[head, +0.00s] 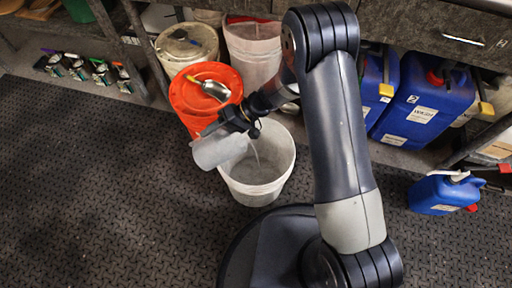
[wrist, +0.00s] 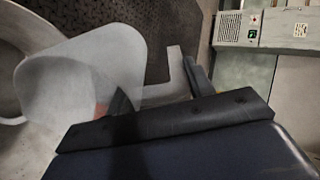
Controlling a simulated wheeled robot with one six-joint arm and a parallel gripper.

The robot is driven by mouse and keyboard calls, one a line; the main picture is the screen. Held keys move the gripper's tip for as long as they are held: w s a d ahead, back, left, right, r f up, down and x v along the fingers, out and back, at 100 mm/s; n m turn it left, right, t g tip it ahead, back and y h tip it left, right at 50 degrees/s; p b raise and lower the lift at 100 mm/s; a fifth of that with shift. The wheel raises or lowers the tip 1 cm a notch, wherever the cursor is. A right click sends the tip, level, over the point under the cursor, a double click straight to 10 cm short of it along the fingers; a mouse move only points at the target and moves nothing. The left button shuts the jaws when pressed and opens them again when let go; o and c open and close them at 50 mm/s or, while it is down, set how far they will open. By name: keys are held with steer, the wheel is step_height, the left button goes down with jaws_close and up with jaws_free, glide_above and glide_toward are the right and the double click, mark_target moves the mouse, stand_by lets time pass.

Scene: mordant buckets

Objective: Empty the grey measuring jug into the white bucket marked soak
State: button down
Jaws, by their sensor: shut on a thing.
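My gripper (head: 236,120) is shut on the grey measuring jug (head: 217,149), which is tilted on its side over the left rim of a white bucket (head: 262,180). A thin pale stream falls from the jug into this bucket. In the wrist view the jug (wrist: 85,70) and its handle (wrist: 165,92) lie just beyond my gripper (wrist: 155,100), with the bucket rim (wrist: 40,25) behind it. I cannot see a soak marking on the bucket from here. The level of liquid inside the jug is hidden.
An orange-lidded bucket (head: 190,99) with a metal scoop (head: 215,90) on top stands just behind. A cream-lidded bucket (head: 185,45) and a pale bucket (head: 255,50) are farther back. Blue canisters (head: 425,105) stand at right, with a smaller one (head: 440,197) nearer. The left mat (head: 80,190) is clear.

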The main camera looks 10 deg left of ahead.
steer(key=shift+w+d+f+g+y+b, duration=0.1)
steer(key=shift+w+d+g+y+b, duration=0.3)
steer(key=shift+b, duration=0.7)
steer(key=shift+w+d+f+g+y+b, duration=0.15)
steer(key=shift+d+y+b, duration=0.35)
steer(key=shift+b, duration=0.55)
stand_by(2.0)
